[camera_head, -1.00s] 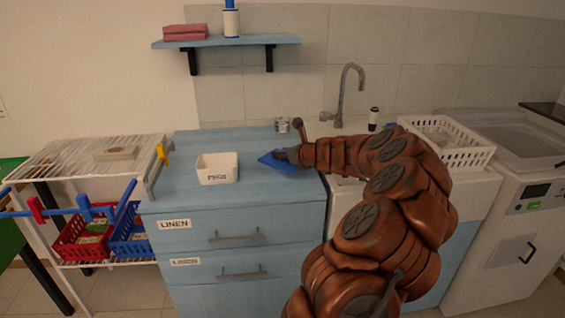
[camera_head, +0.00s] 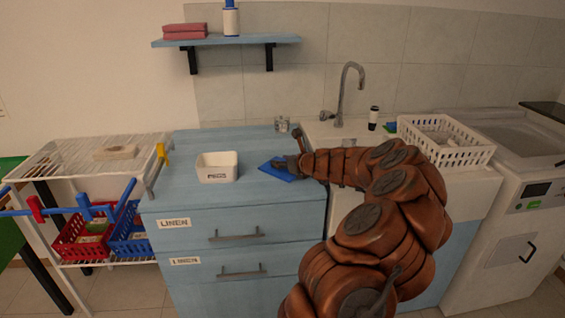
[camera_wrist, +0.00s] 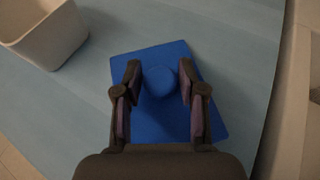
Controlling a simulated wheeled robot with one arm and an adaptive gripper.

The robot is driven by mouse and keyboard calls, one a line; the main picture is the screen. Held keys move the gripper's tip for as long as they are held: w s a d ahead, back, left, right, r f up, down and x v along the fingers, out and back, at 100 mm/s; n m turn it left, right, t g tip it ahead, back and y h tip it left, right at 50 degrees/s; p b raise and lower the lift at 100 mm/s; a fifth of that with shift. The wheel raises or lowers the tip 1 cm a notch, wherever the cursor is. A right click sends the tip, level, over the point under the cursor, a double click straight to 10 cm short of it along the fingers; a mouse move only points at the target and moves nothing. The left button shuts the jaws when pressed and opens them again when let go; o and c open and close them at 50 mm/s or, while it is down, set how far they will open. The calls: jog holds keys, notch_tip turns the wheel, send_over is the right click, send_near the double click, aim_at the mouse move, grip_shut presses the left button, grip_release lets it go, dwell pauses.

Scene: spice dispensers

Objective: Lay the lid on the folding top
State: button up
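The lid (camera_head: 279,173) is a flat blue square with a round knob. It is at the front right of the light blue folding top (camera_head: 235,145), which is the top of the drawer cabinet. It also shows in the wrist view (camera_wrist: 165,125). My gripper partly hides the lid in the head view.
A white open box marked PEGS (camera_head: 217,168) stands left of the lid. A small glass (camera_head: 282,124) is at the back. The sink tap (camera_head: 347,95) and white basket (camera_head: 447,145) are to the right. The top's back left is clear.

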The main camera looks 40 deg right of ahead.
jog(key=shift+o, duration=0.9)
jog(key=shift+s+r, duration=0.1)
jog(key=shift+r, duration=0.05)
jog(key=shift+v, duration=5.9)
jog(key=shift+a, duration=0.1)
